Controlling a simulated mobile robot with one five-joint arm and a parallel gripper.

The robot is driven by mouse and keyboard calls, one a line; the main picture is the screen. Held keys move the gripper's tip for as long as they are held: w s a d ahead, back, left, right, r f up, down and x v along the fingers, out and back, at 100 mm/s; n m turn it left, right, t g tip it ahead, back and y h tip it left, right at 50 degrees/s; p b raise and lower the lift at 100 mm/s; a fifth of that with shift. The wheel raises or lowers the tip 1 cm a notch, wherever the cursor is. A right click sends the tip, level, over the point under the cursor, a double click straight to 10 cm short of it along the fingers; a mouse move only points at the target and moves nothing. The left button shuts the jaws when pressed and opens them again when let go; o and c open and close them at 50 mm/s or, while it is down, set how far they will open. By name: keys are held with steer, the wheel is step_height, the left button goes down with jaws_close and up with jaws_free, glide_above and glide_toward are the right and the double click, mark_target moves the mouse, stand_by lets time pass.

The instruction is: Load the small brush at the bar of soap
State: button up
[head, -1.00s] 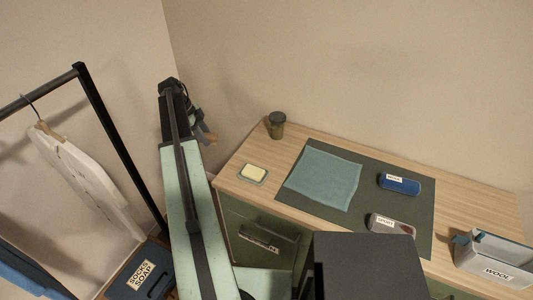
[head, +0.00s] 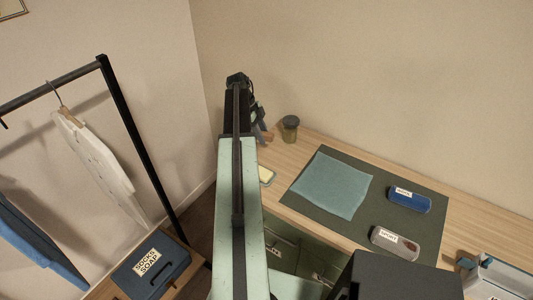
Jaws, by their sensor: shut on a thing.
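The bar of soap (head: 266,173) is pale yellow and lies in a grey-green dish on the left end of the wooden desk. My arm hides part of its left side. My gripper (head: 263,132) is beyond the soap in the picture, left of the dark jar, and mostly hidden behind my arm. It is shut on a small brown wooden piece, which seems to be the small brush (head: 268,136). Its bristles cannot be made out. The brush appears apart from the soap.
A dark lidded jar (head: 290,128) stands near the back edge. A teal cloth (head: 333,185) lies on a dark mat (head: 388,218) with a blue case (head: 409,200) and a grey case (head: 395,243). A clothes rack (head: 140,140) stands left.

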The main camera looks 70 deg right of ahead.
mark_target(265, 171)
steer(key=shift+w+a, duration=0.15)
steer(key=shift+a, duration=0.2)
steer(key=s+a+n, duration=0.1)
steer(key=a+n, duration=0.1)
steer(key=a, duration=0.1)
steer(key=s+a+n+h, duration=0.1)
steer(key=a, duration=0.2)
steer(key=s+a+f+n+h+b, duration=0.1)
steer(key=a+n, duration=0.1)
steer(key=a, duration=0.1)
steer(key=shift+a+n+t, duration=0.25)
steer(key=shift+n+t, duration=0.05)
step_height(265, 171, down, 5)
steer(key=b, duration=0.5)
steer(key=shift+f, duration=0.2)
steer(key=shift+f+b, duration=0.5)
steer(key=shift+b, duration=0.2)
stand_by(0.7)
step_height(265, 171, up, 7)
steer(key=p, duration=0.7)
stand_by(0.3)
